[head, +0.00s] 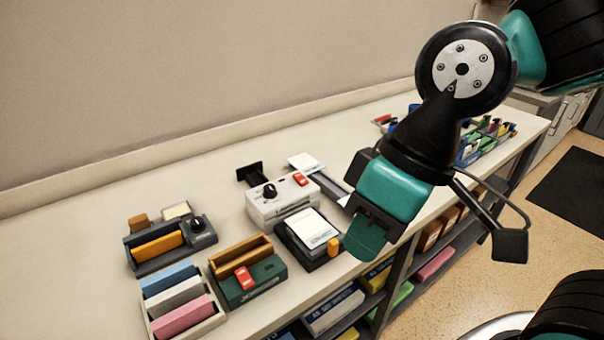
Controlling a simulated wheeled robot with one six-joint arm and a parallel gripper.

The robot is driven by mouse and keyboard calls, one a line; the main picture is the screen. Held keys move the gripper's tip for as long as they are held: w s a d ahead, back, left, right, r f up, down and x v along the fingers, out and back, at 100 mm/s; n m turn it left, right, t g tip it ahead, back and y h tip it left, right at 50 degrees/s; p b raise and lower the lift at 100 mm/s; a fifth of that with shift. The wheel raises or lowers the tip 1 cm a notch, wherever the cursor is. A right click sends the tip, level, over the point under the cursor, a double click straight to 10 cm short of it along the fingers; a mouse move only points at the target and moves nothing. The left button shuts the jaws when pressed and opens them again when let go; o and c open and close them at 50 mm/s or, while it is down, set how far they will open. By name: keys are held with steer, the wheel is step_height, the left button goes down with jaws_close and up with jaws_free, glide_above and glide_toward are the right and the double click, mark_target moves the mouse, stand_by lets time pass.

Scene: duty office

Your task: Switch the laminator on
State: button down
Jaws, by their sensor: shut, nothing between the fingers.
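A white box-shaped device (282,207) stands on the counter in the middle of the head view and looks like the laminator. It has a black knob (269,190) and a red switch (300,179) on its top. I cannot tell the switch's position. A dark green device (250,287) to the front left also carries a red switch (243,278). My gripper (364,243) is shut and empty. In the picture it is right of the white device, near the counter's front edge, pointing down. It appears apart from everything.
A black device with paper (312,229) and an orange tab stands between the white device and my gripper. A grey device with a knob (199,226) and a tray of coloured blocks (217,321) are at left. The counter (85,240) is bare at far left.

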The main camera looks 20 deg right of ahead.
steer(key=w+a+n+t+y+p, duration=0.2)
steer(key=w+n+t+p, duration=0.25)
steer(key=w, duration=1.65)
steer(key=w+d+f+n+t, duration=0.1)
steer(key=w+d+f+t, duration=0.1)
steer(key=w, duration=0.6)
steer(key=w+d+f+n+t+h+p, duration=0.1)
steer(key=w+d+f+n+t, duration=0.1)
steer(key=w, duration=0.6)
step_height(320, 180, down, 3)
steer(key=shift+w+d+f+t, duration=0.25)
steer(key=shift+d+t, duration=0.4)
steer(key=shift+d, duration=0.6)
steer(key=shift+n, duration=0.25)
steer(key=b, duration=0.4)
glide_above(298, 177)
step_height(298, 177, down, 8)
steer(key=shift+s+r, duration=0.15)
steer(key=shift+f+b, duration=0.45)
steer(key=shift+b, duration=0.1)
steer(key=shift+f, duration=0.1)
steer(key=shift+w+f+b, duration=0.2)
steer(key=shift+f+b, duration=0.1)
steer(key=shift+b, duration=0.4)
